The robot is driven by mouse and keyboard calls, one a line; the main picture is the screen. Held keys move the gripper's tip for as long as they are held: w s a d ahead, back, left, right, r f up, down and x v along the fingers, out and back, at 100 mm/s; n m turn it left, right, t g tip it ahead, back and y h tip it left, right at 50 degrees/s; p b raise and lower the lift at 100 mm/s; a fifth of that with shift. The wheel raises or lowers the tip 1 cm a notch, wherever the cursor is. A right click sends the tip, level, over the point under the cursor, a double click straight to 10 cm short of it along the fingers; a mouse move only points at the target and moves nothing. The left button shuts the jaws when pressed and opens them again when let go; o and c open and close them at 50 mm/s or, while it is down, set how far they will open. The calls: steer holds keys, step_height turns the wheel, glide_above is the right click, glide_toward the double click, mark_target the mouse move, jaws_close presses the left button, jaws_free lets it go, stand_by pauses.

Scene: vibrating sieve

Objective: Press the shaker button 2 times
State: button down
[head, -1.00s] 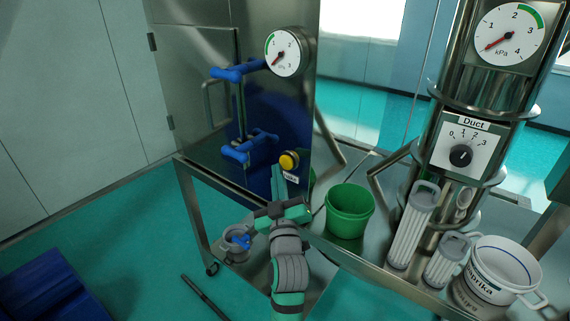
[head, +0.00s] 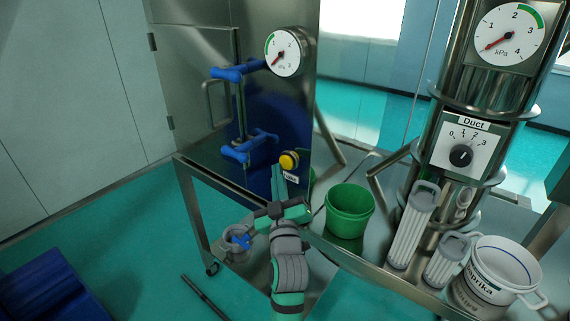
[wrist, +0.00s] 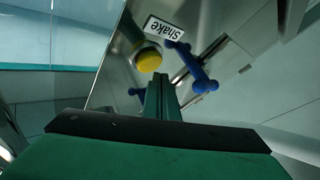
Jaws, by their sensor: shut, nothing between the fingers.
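In the wrist view the fingertips (wrist: 160,82) lie just beside the button's edge. I cannot tell whether they touch the cabinet; the button looks uncovered.
Two blue handles (head: 240,72) (head: 250,146) stick out from the cabinet door, left of the button. A gauge (head: 285,53) sits above.

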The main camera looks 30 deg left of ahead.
steer(key=shift+w, duration=0.1)
steer(key=shift+w, duration=0.35)
steer(key=shift+w+d, duration=0.15)
steer(key=shift+w, duration=0.7)
stand_by(1.3)
steer(key=shift+s, duration=1.25)
steer(key=shift+s, duration=0.1)
steer(key=shift+s+a, duration=0.15)
steer(key=shift+s, duration=1.1)
steer(key=shift+s+a, duration=0.15)
steer(key=shift+s, duration=1.05)
